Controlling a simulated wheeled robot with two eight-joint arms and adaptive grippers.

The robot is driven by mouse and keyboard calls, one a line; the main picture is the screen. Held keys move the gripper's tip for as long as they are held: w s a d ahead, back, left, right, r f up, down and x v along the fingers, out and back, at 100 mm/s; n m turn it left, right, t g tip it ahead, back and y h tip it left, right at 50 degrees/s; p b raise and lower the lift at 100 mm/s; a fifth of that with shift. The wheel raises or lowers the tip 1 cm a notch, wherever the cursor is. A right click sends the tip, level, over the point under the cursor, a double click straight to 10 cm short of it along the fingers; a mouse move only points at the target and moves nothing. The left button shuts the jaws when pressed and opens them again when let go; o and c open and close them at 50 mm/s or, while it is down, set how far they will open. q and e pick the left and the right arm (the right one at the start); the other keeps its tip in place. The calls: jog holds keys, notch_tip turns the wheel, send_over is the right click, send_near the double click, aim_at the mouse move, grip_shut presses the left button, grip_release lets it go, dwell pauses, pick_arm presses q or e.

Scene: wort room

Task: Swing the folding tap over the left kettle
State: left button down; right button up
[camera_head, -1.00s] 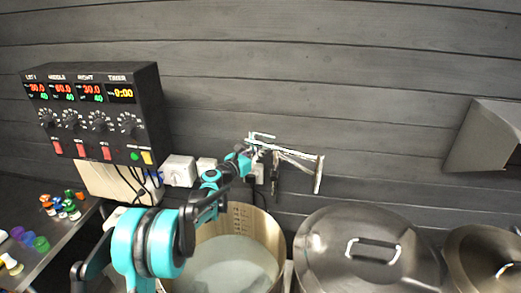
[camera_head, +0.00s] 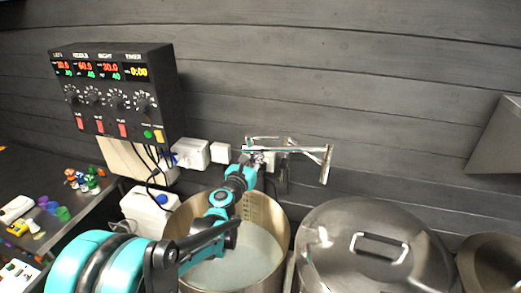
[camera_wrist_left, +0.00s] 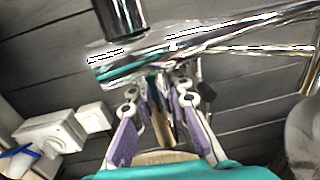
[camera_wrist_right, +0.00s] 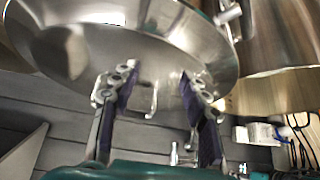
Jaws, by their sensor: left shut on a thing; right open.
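The chrome folding tap (camera_head: 300,150) sticks out from the dark plank wall, its spout end to the right, over the gap between the left and middle kettles. The left kettle (camera_head: 184,222) is open and holds pale liquid. My left gripper (camera_head: 258,166) reaches across this kettle to the tap's wall end. In the left wrist view the tap (camera_wrist_left: 200,40) lies right above the purple-padded fingers, and my left gripper (camera_wrist_left: 165,95) is shut on it; the exact contact is partly hidden. In the right wrist view my right gripper (camera_wrist_right: 158,85) is open, with nothing between its fingers.
The lidded middle kettle (camera_head: 330,240) stands right of the left kettle, with another kettle (camera_head: 495,265) at the far right. A control box (camera_head: 115,95), white sockets (camera_head: 192,153) and cables are left of the tap. Small coloured items (camera_head: 85,180) lie on the left counter.

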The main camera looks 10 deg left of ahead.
pick_arm(q)
jog(key=shift+s, duration=1.3)
pick_arm(e)
jog(key=shift+f, duration=0.1)
pick_arm(q)
jog(key=c, duration=1.6)
grip_release()
jog(key=shift+a, duration=0.1)
jog(key=shift+c, duration=0.2)
jog(key=shift+o, duration=0.7)
jog(key=shift+s+a, duration=0.1)
pick_arm(e)
jog(key=shift+a, duration=0.2)
pick_arm(q)
jog(key=s+a, duration=0.1)
jog(key=s, duration=1.1)
jog(key=shift+a, duration=0.3)
pick_arm(e)
jog(key=shift+d, duration=0.1)
